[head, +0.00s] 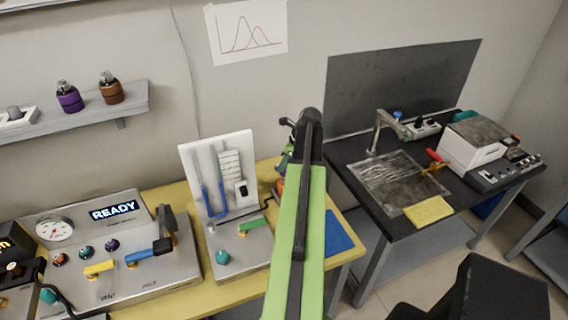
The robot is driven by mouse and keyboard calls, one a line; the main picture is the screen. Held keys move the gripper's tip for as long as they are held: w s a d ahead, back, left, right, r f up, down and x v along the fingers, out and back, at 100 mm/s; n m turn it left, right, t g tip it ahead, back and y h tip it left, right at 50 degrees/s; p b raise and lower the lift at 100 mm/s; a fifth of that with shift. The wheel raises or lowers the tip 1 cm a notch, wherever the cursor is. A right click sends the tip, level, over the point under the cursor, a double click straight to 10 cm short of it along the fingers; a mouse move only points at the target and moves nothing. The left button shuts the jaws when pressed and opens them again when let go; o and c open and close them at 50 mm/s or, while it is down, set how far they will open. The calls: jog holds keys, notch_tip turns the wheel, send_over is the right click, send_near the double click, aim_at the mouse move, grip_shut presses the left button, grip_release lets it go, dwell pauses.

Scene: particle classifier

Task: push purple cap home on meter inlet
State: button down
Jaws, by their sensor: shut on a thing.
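My green arm (297,245) reaches up the middle of the view and bends at a dark joint. Slivers of its far part show to the left of the joint, but my gripper's jaws and anything in them are hidden behind the arm. I cannot make out a loose purple cap. I cannot tell which fitting is the meter inlet; a grey unit with a white backboard (238,146) stands just left of my arm.
The grey panel (180,262) has a gauge, levers and a READY display. A wall shelf (88,118) holds a purple container (69,101) and a brown one (111,92). A blue mat (338,236) lies right of my arm. A dark table (375,230) with equipment stands at right.

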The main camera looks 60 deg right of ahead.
jog(key=shift+f+b, duration=1.7)
jog(key=shift+f, duration=0.05)
jog(key=c, duration=1)
grip_release()
jog(key=shift+c, duration=0.2)
jog(key=shift+r, duration=0.1)
jog(key=p+v, duration=1.6)
jog(key=v, duration=0.1)
jog(key=shift+r, duration=0.2)
jog(key=shift+a, duration=0.1)
jog(key=shift+w, duration=0.1)
